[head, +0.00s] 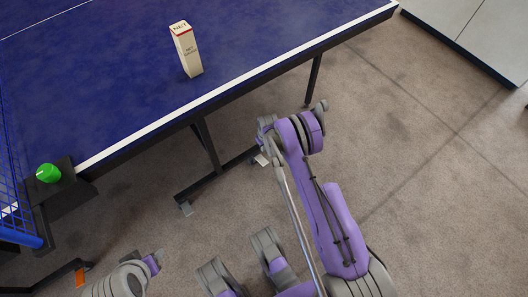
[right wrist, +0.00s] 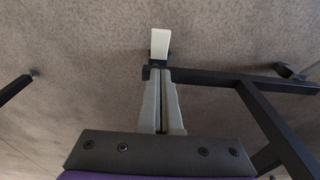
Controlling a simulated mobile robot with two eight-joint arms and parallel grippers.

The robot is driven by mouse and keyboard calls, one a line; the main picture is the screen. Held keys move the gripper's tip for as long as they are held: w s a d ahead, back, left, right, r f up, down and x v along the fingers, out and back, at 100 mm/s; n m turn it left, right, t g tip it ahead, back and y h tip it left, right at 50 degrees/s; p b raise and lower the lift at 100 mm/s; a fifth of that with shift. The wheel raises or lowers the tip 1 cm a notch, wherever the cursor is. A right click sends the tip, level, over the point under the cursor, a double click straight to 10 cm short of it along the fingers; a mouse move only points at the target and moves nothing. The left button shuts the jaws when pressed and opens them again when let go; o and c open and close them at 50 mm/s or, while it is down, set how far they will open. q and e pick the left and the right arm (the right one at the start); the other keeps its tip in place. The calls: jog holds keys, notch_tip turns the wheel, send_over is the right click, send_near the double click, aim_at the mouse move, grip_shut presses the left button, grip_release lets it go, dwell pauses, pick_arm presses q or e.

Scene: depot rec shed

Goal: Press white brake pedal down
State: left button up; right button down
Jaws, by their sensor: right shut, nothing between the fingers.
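The white brake pedal (right wrist: 160,42) shows in the right wrist view just beyond my right fingertips. It sits at the end of a black foot bar of the table frame, close above the carpet. In the head view the pedal (head: 262,160) is a small pale patch below my right wrist, partly covered. My right gripper (right wrist: 162,72) is shut with nothing between its fingers, and its tips point at the pedal's near end. I cannot tell whether they touch it. My left gripper is not visible; only parts of my left arm show at the bottom left.
The blue table (head: 110,70) fills the upper left, its white edge above the foot bars. A net box (head: 187,52) stands on it. A green knob (head: 48,173) sits by the net. A grey pedal (head: 186,208) and an orange pedal (head: 81,276) show lower down.

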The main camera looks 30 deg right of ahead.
jog(key=b, duration=0.2)
send_over(264, 162)
jog(key=w, duration=0.1)
notch_tip(264, 162, down, 9)
jog(key=shift+w+a, duration=0.1)
jog(key=shift+w, duration=0.05)
jog(key=shift+s+f+b, duration=0.3)
jog(key=shift+f, duration=0.25)
jog(key=shift+s+f+b, duration=0.25)
jog(key=shift+f, duration=0.25)
jog(key=shift+s+f, duration=0.25)
jog(key=shift+f, duration=0.3)
jog(key=shift+s, duration=0.1)
